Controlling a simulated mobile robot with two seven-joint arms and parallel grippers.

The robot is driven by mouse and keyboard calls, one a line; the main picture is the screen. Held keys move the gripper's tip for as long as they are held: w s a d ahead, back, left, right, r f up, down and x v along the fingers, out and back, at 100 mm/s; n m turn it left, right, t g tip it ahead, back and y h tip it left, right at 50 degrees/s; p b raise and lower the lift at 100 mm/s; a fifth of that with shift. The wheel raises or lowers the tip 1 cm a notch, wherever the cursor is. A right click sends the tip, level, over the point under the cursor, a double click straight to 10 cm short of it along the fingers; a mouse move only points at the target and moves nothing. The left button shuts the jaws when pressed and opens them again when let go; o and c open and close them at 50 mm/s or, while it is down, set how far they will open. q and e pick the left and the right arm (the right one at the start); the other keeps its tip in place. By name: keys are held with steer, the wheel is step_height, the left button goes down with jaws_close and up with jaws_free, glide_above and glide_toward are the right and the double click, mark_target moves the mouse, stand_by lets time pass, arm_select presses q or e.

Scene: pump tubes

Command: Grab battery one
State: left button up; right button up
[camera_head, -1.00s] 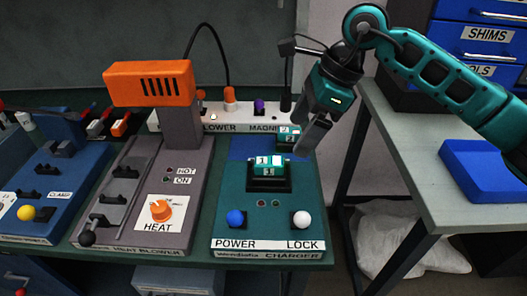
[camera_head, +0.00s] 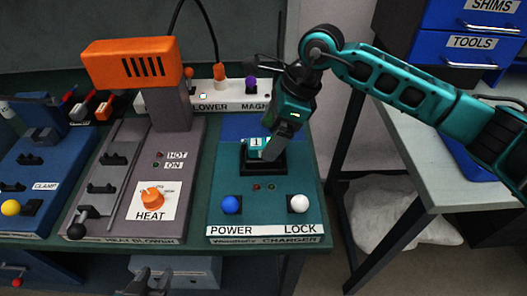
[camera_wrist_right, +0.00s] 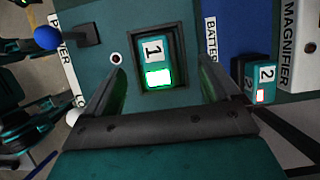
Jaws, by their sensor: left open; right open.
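Battery one (camera_head: 256,143), a teal block with a white "1" label, sits in the black socket of the charger (camera_head: 240,180). In the right wrist view battery one (camera_wrist_right: 155,62) shows a bright lit patch and lies between and ahead of the fingers. My right gripper (camera_head: 271,147) is open, pointing down just above the battery and partly hiding it in the head view. Its fingers also show in the right wrist view (camera_wrist_right: 162,75), apart on both sides of the battery; contact cannot be told. My left gripper (camera_head: 151,276) is open and empty at the bottom edge.
Battery two (camera_wrist_right: 262,80) sits beside battery one's socket. The charger has a blue POWER knob (camera_head: 231,204) and a white LOCK knob (camera_head: 299,203) in front. The heat blower (camera_head: 135,63) stands to the left. A grey table (camera_head: 420,170) stands to the right.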

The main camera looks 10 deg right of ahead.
mark_target(265, 142)
steer(key=x, duration=0.4)
steer(key=shift+s+a+r, duration=0.1)
steer(key=shift+s, duration=0.05)
steer(key=shift+c, duration=0.3)
steer(key=shift+r, duration=0.1)
steer(key=c, duration=1.3)
steer(key=shift+c, duration=0.2)
